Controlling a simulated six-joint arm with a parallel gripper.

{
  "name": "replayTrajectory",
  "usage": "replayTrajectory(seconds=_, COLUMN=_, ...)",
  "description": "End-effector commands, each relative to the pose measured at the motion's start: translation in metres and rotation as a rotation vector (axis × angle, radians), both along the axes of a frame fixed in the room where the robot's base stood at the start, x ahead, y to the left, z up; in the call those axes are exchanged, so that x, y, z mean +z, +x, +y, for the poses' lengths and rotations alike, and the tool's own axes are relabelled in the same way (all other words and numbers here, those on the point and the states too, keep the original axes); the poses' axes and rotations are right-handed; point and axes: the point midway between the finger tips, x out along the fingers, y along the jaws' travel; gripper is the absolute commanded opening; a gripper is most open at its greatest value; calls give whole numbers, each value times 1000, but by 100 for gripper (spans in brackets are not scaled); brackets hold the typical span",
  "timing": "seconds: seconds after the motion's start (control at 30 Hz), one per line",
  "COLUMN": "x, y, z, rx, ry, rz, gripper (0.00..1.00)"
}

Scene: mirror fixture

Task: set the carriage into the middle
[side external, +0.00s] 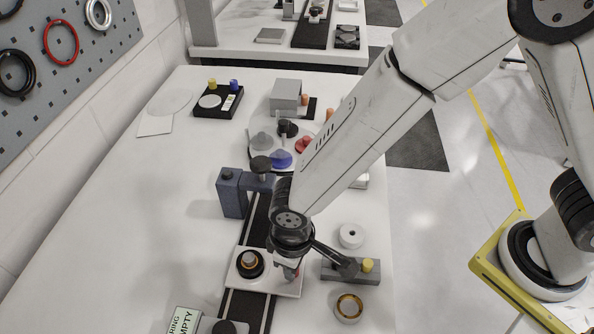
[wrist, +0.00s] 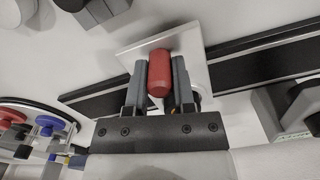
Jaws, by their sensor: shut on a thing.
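The carriage is a white square plate (side external: 240,279) on a dark straight rail (side external: 257,217). A black ring with a gold-coloured centre (side external: 249,262) sits on the plate. My gripper (side external: 291,271) is at the plate's right side. In the wrist view, my gripper (wrist: 160,75) is shut on the carriage's red handle (wrist: 159,72), with one finger on each side. The white plate (wrist: 196,46) lies beyond the handle, across the rail (wrist: 265,48). The gripper and handle hide part of the plate in the wrist view.
A blue-grey bracket (side external: 231,193) with a black knob (side external: 261,164) stands over the rail behind the carriage. A sign (side external: 184,321) is at the front. Right of the carriage are a grey block (side external: 340,272), a white ring (side external: 351,235) and a gold-rimmed ring (side external: 349,307). The table's left side is mostly clear.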

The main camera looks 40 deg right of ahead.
Motion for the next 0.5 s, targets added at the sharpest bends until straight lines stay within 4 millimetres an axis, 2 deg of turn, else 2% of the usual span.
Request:
replayTrajectory(seconds=0.03, x=1, y=1, z=1, rx=0, ry=3, rz=-4, gripper=41)
replayTrajectory(seconds=0.1, x=1, y=1, z=1, rx=0, ry=3, rz=-4, gripper=63)
replayTrajectory(seconds=0.13, x=1, y=1, z=1, rx=0, ry=3, rz=-3, gripper=67)
replayTrajectory(seconds=0.5, x=1, y=1, z=0, rx=0, ry=1, rz=-2, gripper=67)
